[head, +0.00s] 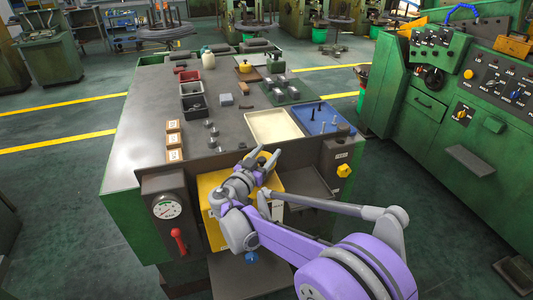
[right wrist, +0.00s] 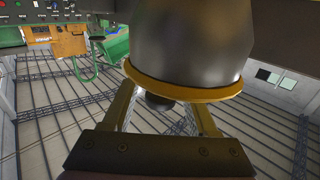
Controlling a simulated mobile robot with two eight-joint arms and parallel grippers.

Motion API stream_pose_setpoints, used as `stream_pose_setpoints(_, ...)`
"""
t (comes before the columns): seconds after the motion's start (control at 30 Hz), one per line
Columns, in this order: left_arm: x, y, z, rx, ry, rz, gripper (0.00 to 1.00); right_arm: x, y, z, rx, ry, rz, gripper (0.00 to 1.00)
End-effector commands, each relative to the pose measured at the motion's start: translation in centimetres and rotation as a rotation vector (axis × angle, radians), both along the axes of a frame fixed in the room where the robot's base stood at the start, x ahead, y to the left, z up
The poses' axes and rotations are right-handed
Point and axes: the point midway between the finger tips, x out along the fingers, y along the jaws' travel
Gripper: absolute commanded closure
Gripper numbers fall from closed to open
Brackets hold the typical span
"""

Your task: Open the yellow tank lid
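A yellow tank (head: 213,218) is set in the front of the green workbench, low and behind my right arm, which hides much of it. Its lid cannot be told apart from the rest of the yellow surface. My right gripper (head: 264,157) is in front of the bench's near edge, over the tank's upper part, with its two fingers spread and pointing up and away. In the right wrist view its fingers (right wrist: 163,112) are apart, and a dark rounded body with a yellow rim (right wrist: 185,90) fills the upper middle. I cannot tell whether they touch it. My left gripper is not visible.
A pressure gauge (head: 167,208) and red lever (head: 179,241) are left of the tank; a yellow knob (head: 344,171) is right. Cream (head: 273,127) and blue (head: 322,119) trays lie on the bench. A green control machine (head: 445,125) stands right, beyond an open aisle.

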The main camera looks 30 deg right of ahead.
Motion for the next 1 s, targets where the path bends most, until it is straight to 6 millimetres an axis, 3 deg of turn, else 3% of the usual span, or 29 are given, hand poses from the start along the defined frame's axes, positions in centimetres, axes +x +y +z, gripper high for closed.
stream_pose_setpoints(0.03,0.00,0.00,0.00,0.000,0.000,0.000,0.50,-0.01,0.02,0.00,0.000,0.000,0.000,0.52)
stream_pose_setpoints(0.3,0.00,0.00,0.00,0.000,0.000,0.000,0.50,-0.02,0.03,0.00,0.000,0.000,0.000,1.00)
stream_pose_setpoints(1.0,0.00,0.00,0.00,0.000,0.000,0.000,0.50,-0.03,0.04,-0.02,0.000,0.000,0.000,1.00)
